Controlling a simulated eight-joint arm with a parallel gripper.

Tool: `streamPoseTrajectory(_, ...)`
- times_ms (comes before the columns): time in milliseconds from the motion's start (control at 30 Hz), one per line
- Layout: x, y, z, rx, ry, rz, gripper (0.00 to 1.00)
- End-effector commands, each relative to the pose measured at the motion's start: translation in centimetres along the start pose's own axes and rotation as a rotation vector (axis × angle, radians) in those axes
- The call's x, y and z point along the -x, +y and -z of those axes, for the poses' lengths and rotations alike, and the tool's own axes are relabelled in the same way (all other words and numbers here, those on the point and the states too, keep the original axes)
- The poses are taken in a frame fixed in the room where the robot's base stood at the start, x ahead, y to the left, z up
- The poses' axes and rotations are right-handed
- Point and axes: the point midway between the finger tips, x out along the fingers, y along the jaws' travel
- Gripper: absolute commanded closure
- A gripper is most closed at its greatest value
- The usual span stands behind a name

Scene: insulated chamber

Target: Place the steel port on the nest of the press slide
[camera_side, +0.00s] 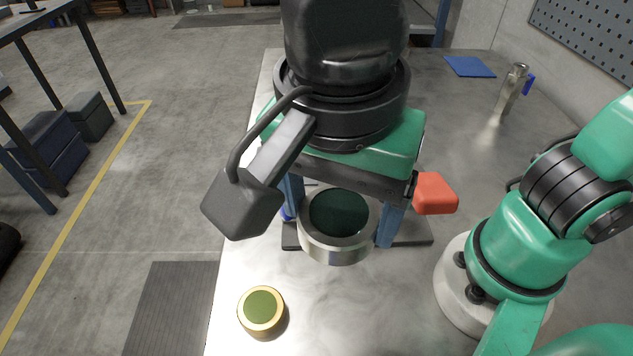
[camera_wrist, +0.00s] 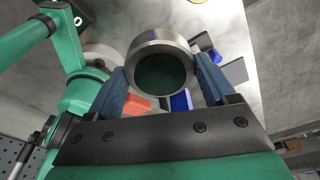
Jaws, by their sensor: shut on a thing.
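The steel port (camera_side: 339,248) is a thick bright ring with a dark green inside. It also shows in the wrist view (camera_wrist: 161,42). My gripper (camera_side: 340,222) is shut on it, with one blue finger on each side; both fingers also show in the wrist view (camera_wrist: 162,72). A dark flat plate (camera_side: 413,230) shows on both sides below the port and may be the press slide. My gripper and the port hide its middle, so no nest can be made out. I cannot tell whether the port touches the plate.
A brass-rimmed round piece (camera_side: 262,310) with a green top stands at the table's near left. A red block (camera_side: 435,193) is right of my gripper. A metal cylinder (camera_side: 513,88) and a blue sheet (camera_side: 468,67) are at the back right. The table's front middle is clear.

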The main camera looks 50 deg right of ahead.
Motion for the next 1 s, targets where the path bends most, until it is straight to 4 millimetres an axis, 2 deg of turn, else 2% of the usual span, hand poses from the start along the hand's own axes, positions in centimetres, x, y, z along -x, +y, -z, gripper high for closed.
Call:
streamPoseTrajectory(267, -1.1, -6.6, 5.2, 0.387, 0.000, 0.049, 0.98)
streamPoseTrajectory(500, -2.6, -10.8, 11.9, 0.739, 0.000, 0.092, 0.98)
streamPoseTrajectory(700, -4.0, -12.5, 17.8, 0.997, -0.001, 0.124, 0.98)
streamPoseTrajectory(800, -4.6, -12.8, 20.1, 1.093, 0.000, 0.135, 0.98)
streamPoseTrajectory(900, -4.9, -12.9, 21.6, 1.160, -0.001, 0.143, 0.98)
streamPoseTrajectory(1000, -5.0, -12.8, 22.3, 1.197, 0.000, 0.147, 0.98)
